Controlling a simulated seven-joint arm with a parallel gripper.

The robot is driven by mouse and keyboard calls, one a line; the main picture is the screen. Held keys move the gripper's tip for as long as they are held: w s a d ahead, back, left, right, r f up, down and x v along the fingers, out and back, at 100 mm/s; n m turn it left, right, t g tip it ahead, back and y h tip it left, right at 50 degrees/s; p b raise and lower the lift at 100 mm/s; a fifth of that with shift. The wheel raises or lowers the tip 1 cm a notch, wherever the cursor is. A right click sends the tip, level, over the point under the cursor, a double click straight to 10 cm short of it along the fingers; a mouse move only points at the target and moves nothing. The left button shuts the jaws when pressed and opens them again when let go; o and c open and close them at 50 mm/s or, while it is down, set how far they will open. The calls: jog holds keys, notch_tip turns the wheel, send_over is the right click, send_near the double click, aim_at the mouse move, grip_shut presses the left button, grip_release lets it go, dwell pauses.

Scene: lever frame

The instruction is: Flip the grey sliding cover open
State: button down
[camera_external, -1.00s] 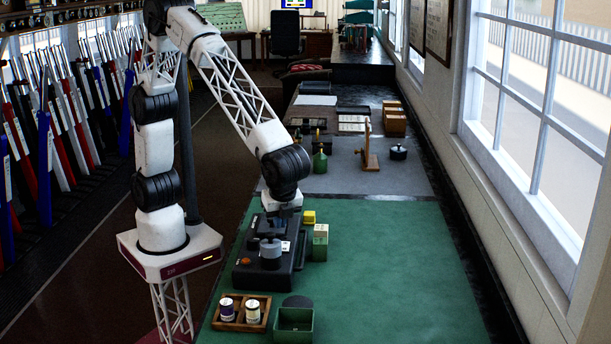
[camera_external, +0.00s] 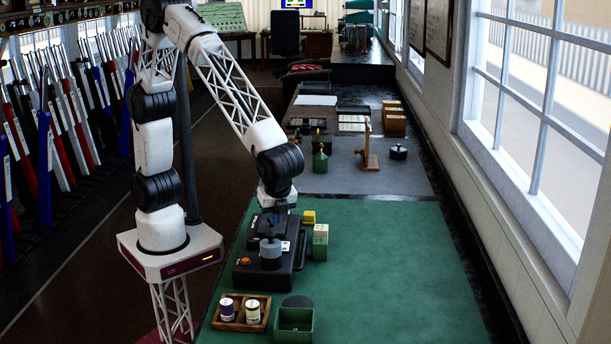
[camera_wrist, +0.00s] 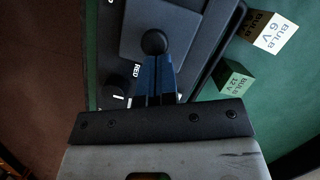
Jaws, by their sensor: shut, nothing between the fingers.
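The grey cover is most likely the dark grey plate (camera_wrist: 185,30) with a round black knob (camera_wrist: 155,42), on top of a black box in the wrist view. My gripper (camera_wrist: 155,62) is shut and empty, its blue fingers pointing at the knob. The fingertips are at or just short of the knob; I cannot tell whether they touch. In the external view the black box (camera_external: 246,275) stands on the green bench top, and my wrist (camera_external: 278,202) is over its far part. The fingertips are hard to make out there.
Bulb boxes (camera_wrist: 236,76) stand right beside the box in the wrist view. A wooden tray with two cans (camera_external: 239,325) and a green bin (camera_external: 294,322) stand nearer the camera. The green top (camera_external: 400,270) to the right is clear.

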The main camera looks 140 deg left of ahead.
aim_at(284, 224)
jog(key=s+a, duration=0.5)
jog(key=shift+s+a, duration=0.3)
jog(key=shift+w+d+r, duration=0.1)
jog(key=shift+w+d, duration=0.2)
jog(key=shift+w, duration=0.5)
jog(key=w, duration=0.1)
jog(key=r, duration=0.1)
jog(key=w, duration=0.1)
jog(key=shift+w+d+r, duration=0.25)
jog(key=shift+w+d, duration=0.1)
jog(key=v, duration=0.9)
jog(key=shift+s, duration=0.1)
